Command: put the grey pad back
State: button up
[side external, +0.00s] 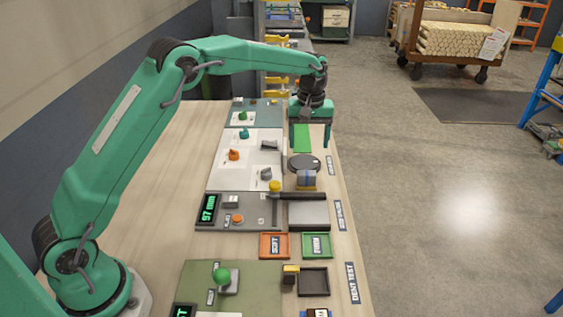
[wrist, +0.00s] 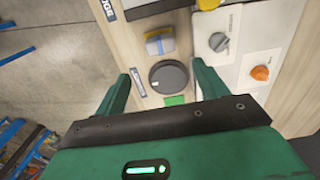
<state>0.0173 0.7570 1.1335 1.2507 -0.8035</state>
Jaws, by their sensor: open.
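Two greyish things lie near my gripper, and I cannot tell for certain which one is the grey pad. One is a dark grey round disc (side external: 304,162), which also shows in the wrist view (wrist: 169,77) between my fingertips. The other is a small grey block with a blue band (side external: 306,177). It has yellow at its edges and lies just beyond the disc in the wrist view (wrist: 159,42). My gripper (side external: 310,146) is open and empty, pointing down above a green patch (side external: 302,138), on the far side of the disc in the side view.
White panels with coloured knobs (side external: 233,155) stand left of the disc. A grey station with a lit display (side external: 208,208) and a lever is nearer. An orange tray (side external: 274,245) and a green tray (side external: 317,245) follow. The bench's right edge is close to my gripper.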

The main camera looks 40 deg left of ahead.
jog(key=shift+s+r, duration=0.1)
jog(key=s+r+m+t, duration=0.3)
jog(key=s+r+m, duration=0.1)
jog(key=s+r, duration=1.1)
jog(key=s+f+m+t, duration=0.1)
jog(key=s+f+m, duration=0.1)
jog(key=s, duration=0.8)
jog(key=s+a+f+m+t, duration=0.1)
jog(key=s+f+m, duration=0.1)
jog(key=s, duration=0.9)
jog(key=shift+m+t, duration=0.3)
jog(key=shift+m, duration=0.2)
